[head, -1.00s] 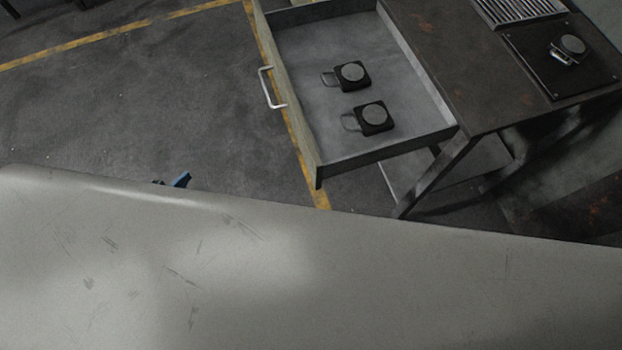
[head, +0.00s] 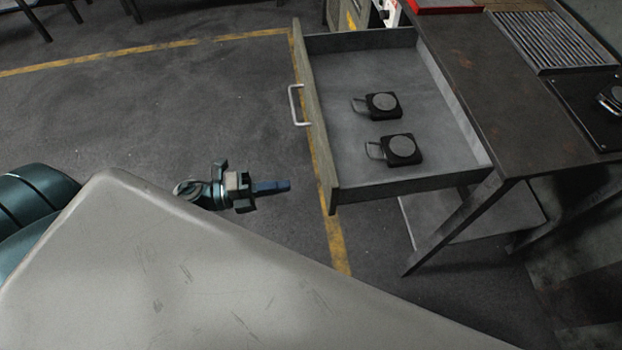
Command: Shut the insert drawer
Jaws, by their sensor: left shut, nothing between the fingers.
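The insert drawer (head: 360,189) stands pulled out to the left from under a dark workbench (head: 480,80). Its front panel with a pale bar handle (head: 298,105) faces left. Two dark inserts with round grey tops and wire handles lie inside, one farther back (head: 383,105) and one nearer (head: 402,150). My left gripper (head: 287,186) is shut and empty. In the picture it is left of the drawer front's near end, with a gap between them. My right gripper is not in view.
A ribbed grate (head: 555,42) and a dark plate with a round-topped piece (head: 612,98) are on the bench. A red tray (head: 445,6) is at its far end. Floor left of the drawer is clear.

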